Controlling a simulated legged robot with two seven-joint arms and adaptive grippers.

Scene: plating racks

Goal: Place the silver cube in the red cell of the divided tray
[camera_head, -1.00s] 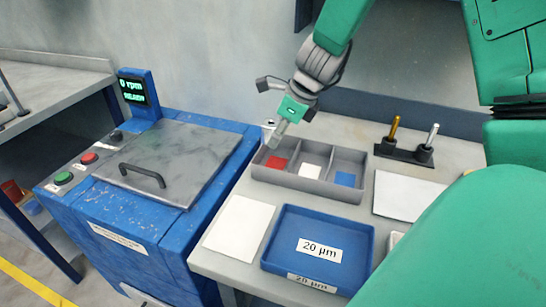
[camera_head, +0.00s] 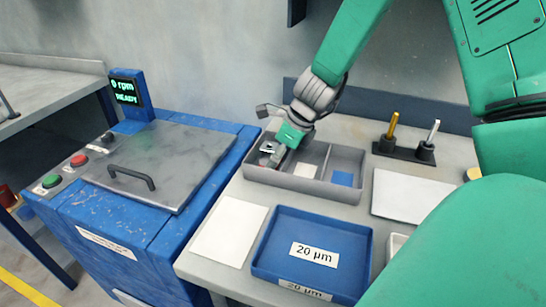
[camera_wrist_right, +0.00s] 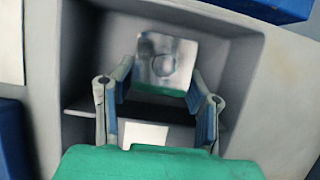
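The silver cube (camera_wrist_right: 165,62) shows in the right wrist view between the fingertips of my right gripper (camera_wrist_right: 163,75). In the head view the cube (camera_head: 268,147) is in the left cell of the grey divided tray (camera_head: 338,191), partly behind a finger. My right gripper (camera_head: 273,152) reaches down into this cell, shut on the cube. Whether the cube touches the floor is hard to tell. The middle cell has a white patch (camera_head: 306,171), the right cell a blue patch (camera_head: 342,179). My left gripper is out of view.
A blue tray (camera_head: 312,280) labelled 20 µm stands in front of the divided tray. A white sheet (camera_head: 228,230) lies to its left. A black stand with two upright pins (camera_head: 405,150) stands at the back right. A blue machine with a metal lid (camera_head: 160,165) is at left.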

